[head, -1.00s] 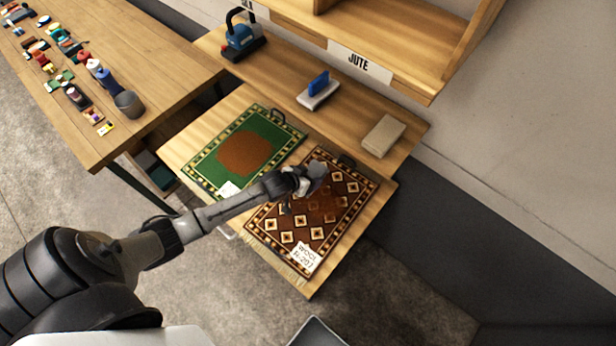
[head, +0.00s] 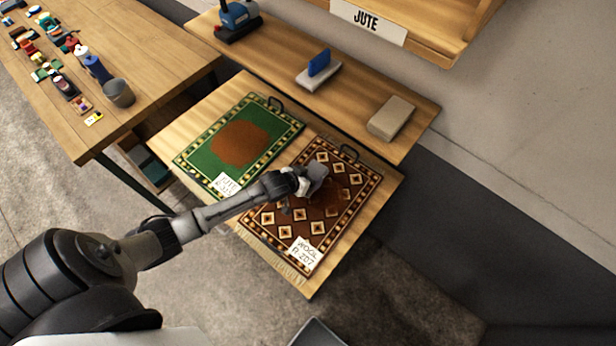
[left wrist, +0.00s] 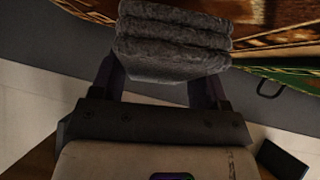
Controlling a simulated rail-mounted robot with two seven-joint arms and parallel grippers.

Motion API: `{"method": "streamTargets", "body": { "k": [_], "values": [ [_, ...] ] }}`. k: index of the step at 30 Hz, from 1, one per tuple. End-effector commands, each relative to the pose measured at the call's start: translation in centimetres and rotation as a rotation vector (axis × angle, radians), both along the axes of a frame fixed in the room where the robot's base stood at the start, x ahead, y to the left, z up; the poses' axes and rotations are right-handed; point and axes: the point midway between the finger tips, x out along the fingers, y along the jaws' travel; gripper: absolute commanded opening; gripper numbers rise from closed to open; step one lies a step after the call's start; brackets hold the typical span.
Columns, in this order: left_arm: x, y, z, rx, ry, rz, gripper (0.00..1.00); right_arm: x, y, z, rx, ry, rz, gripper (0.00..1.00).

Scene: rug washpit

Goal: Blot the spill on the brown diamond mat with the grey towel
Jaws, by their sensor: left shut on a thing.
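The brown diamond mat (head: 283,238) lies on the wooden table, with a label reading WOOL on its near end. A dark wet-looking spill (head: 328,200) shows on its right-centre part, partly hidden by my gripper. My left gripper (head: 307,186) is over the mat near the spill. It is shut on the folded grey towel (head: 318,172). In the left wrist view the towel (left wrist: 172,42) sits between the two fingers, with the brown mat (left wrist: 262,18) just past it. I cannot tell whether the towel touches the mat. My right gripper is out of view.
A green mat (head: 200,160) with a brown patch and a JUTE label lies beside the brown one. A shelf behind holds a blue-topped brush (head: 319,66), a beige block (head: 391,118) and a blue tool (head: 238,18). Another table (head: 130,60) at left holds many small items.

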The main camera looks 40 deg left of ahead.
Motion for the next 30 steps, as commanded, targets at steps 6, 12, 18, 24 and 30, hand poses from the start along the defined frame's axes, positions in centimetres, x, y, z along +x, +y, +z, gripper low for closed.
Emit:
{"method": "streamTargets", "body": {
  "k": [6,12,18,24,30],
  "values": [
    [0.02,0.01,0.05,0.0,0.0,0.0,0.5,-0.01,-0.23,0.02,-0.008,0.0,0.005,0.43],
    [0.01,0.01,0.03,0.0,0.0,0.0,0.5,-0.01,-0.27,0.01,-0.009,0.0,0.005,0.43],
    [0.01,0.01,-0.13,0.0,0.0,0.0,0.5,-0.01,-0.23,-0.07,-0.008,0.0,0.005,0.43],
    [0.01,0.01,-0.42,0.0,0.0,0.0,0.5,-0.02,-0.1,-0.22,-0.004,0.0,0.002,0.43],
    [0.01,0.01,-0.71,0.0,0.0,0.0,0.5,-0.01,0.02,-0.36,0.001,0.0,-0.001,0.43]
  ]
}}
